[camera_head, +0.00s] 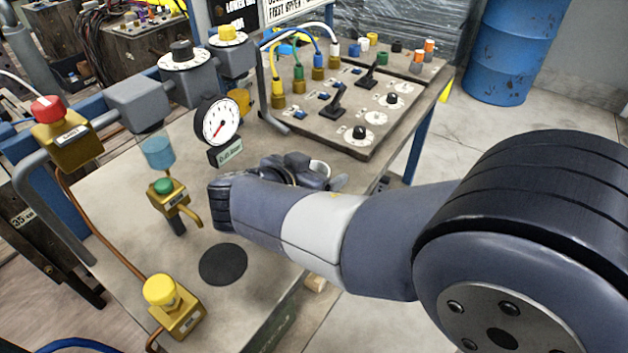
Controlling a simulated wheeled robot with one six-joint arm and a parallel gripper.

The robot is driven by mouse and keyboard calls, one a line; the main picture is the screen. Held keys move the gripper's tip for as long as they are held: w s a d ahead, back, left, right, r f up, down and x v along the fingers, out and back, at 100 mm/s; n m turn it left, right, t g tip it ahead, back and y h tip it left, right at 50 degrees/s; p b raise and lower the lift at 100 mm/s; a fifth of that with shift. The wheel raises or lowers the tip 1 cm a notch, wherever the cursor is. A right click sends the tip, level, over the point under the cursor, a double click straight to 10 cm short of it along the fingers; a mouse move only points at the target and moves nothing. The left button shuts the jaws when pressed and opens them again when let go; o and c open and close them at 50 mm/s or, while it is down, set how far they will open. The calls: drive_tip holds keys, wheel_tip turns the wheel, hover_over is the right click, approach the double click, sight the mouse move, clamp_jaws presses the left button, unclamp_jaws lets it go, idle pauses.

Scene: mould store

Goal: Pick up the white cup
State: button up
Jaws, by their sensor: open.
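My arm reaches in from the right, and my gripper (312,174) is over the table behind the forearm. It is open, but the forearm hides part of it. A small white curved rim (321,166) shows at the gripper, between its dark parts; it looks like the white cup. The rest of it is hidden behind the gripper and arm. I cannot tell whether the fingers touch it.
The grey table (115,195) carries a pipe with valves and a pressure gauge (217,122). A green-topped brass valve (168,196) and yellow-topped valve (172,303) stand left. A black disc (223,264) lies in front. A control panel (318,124) stands behind; a blue drum (512,50) is beyond.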

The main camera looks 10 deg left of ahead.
drive_tip(key=shift+w+d+f, duration=0.2)
drive_tip(key=shift+w+f, duration=0.1)
drive_tip(key=shift+w, duration=0.2)
drive_tip(key=shift+c, duration=0.5)
drive_tip(key=c, duration=0.9)
drive_tip(key=shift+c, duration=0.2)
